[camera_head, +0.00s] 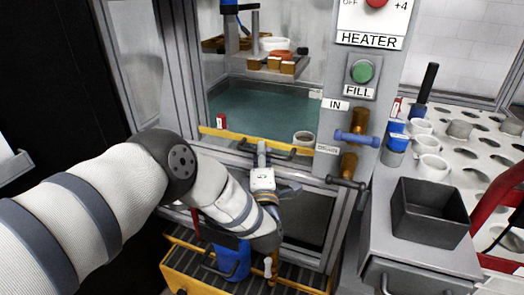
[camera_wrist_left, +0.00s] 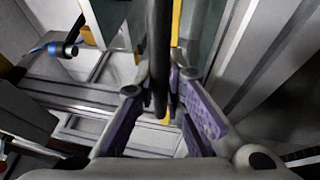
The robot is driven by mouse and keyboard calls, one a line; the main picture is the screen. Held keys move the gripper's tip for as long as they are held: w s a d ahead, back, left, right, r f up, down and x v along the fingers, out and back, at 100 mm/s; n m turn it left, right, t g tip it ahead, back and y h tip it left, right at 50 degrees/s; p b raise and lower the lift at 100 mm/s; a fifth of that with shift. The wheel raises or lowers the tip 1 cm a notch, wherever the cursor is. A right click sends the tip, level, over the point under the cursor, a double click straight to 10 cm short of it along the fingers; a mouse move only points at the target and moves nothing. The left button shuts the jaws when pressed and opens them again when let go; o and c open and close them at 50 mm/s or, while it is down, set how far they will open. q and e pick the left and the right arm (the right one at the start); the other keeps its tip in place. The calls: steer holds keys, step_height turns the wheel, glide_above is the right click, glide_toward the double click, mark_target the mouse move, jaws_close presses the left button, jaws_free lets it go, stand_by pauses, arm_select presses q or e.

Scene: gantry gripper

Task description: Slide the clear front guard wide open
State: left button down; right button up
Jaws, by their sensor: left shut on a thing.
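The clear front guard has a yellow strip (camera_head: 224,134) along its lower edge, in front of a tank of teal liquid (camera_head: 265,108). A dark bar handle (camera_head: 284,156) runs along this strip. My left gripper (camera_head: 262,150) reaches up to the handle from below and is shut on it, hiding part of it. In the left wrist view, the dark handle (camera_wrist_left: 160,50) passes between the purple-padded fingers (camera_wrist_left: 161,88). The clear pane itself is hard to make out. My right gripper is not in view.
A grey control post at the right carries a green FILL button (camera_head: 362,71), a blue valve handle (camera_head: 357,138) and a dark lower valve handle (camera_head: 346,183). A dark open bin (camera_head: 430,212) stands beside a white rack with cups. A blue container (camera_head: 232,260) sits below my left arm.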

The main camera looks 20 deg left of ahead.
arm_select(q)
steer(key=c, duration=1.7)
jaws_free()
steer(key=shift+o, duration=0.2)
steer(key=v, duration=1.2)
